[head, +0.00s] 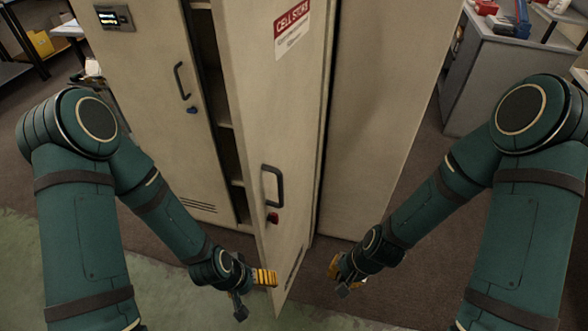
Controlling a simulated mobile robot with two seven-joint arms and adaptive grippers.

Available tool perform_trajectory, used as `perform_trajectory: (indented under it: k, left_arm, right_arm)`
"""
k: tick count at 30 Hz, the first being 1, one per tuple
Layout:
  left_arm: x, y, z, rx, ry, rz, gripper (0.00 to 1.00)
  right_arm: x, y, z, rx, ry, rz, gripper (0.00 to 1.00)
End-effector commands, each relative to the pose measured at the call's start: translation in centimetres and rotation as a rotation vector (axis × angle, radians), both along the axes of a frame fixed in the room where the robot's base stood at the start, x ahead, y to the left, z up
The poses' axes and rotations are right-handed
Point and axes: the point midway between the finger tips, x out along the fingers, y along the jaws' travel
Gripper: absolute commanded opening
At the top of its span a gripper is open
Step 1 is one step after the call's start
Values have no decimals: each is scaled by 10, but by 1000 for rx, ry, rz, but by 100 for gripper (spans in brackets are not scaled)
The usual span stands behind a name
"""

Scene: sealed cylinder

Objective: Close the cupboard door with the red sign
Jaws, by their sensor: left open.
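The cupboard door (285,120) with the red sign (292,18) stands ajar and swung out towards me, with dark shelf space showing to its left. It has a dark handle (272,186) and a red lock knob (272,217) under it. My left gripper (258,281) is open at the door's lower free edge, its yellow fingertip overlapping the door in the picture; I cannot tell whether it touches. My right gripper (340,276) is low, to the right of the door and apart from it. Its fingers are partly hidden.
The closed left cupboard door (150,100) has a handle, a blue lock knob and a small display (114,18). The cupboard's side (375,110) is right of the open door. A grey workbench (500,85) stands at the far right. Floor is free in front.

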Motion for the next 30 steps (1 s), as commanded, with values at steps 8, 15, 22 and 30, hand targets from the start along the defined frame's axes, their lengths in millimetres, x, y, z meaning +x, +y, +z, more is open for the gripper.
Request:
perform_trajectory:
  k: [8,15,22,30]
  left_arm:
    - [12,3,59,2,-28,20,85]
    - [17,4,81,3,-41,30,85]
    - [18,4,79,4,-43,32,85]
    - [18,4,62,7,-41,32,85]
  right_arm:
    - [43,-8,163,237,327,-725,0]
    - [62,4,263,474,549,-1034,0]
    - [65,12,274,525,607,-1083,0]
    - [70,44,239,521,608,-1079,0]
